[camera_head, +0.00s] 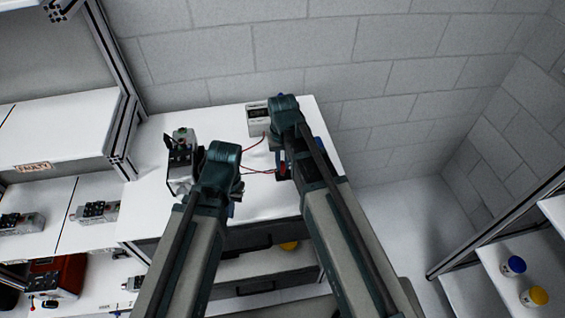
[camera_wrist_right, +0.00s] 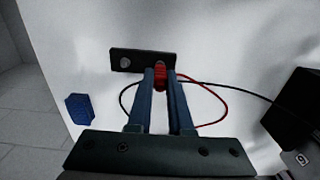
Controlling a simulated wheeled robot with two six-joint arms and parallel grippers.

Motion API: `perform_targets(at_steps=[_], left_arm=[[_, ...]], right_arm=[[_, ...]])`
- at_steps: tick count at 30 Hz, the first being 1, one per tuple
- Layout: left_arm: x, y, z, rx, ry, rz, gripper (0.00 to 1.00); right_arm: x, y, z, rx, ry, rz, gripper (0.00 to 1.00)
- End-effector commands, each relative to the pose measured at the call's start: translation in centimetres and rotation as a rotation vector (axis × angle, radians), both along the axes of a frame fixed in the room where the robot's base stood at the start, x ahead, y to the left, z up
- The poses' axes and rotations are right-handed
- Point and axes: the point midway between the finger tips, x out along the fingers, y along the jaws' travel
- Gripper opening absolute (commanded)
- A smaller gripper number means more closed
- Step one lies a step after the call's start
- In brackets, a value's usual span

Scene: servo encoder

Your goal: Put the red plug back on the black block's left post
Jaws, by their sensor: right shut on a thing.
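The black block (camera_wrist_right: 120,60) lies on the white table in the right wrist view. A bare, pale round post (camera_wrist_right: 125,62) shows at its left end. The red plug (camera_wrist_right: 160,77) is between the fingertips of my right gripper (camera_wrist_right: 160,74), which is shut on it. The plug overlaps the block's right part; I cannot tell whether it touches the block. In the head view my right gripper (camera_head: 284,171) is over the right part of the table, partly hidden by its arm. My left gripper (camera_head: 235,203) is low over the table's front; its fingers are mostly hidden.
A red wire (camera_wrist_right: 217,100) and a black wire (camera_wrist_right: 245,88) curve by the plug. A blue block (camera_wrist_right: 80,108) lies to the left. A white meter (camera_head: 257,122) stands at the table's back, and a grey-black device (camera_head: 181,168) at its left.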

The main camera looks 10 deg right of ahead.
Motion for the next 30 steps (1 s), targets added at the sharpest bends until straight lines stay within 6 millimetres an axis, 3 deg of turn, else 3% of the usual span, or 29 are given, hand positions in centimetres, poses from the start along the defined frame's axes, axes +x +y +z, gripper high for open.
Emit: perform_targets(at_steps=[27, 28, 30], left_arm=[[0.00, 0.00, -0.33, 0.000, 0.000, 0.000, 0.00], [0.00, 0.00, -0.33, 0.000, 0.000, 0.000, 0.00], [0.00, 0.00, -0.33, 0.000, 0.000, 0.000, 0.00]], right_arm=[[-0.01, 0.00, -0.33, 0.000, 0.000, 0.000, 0.00], [-0.01, 0.00, -0.33, 0.000, 0.000, 0.000, 0.22], [-0.01, 0.00, -0.33, 0.000, 0.000, 0.000, 0.35]])
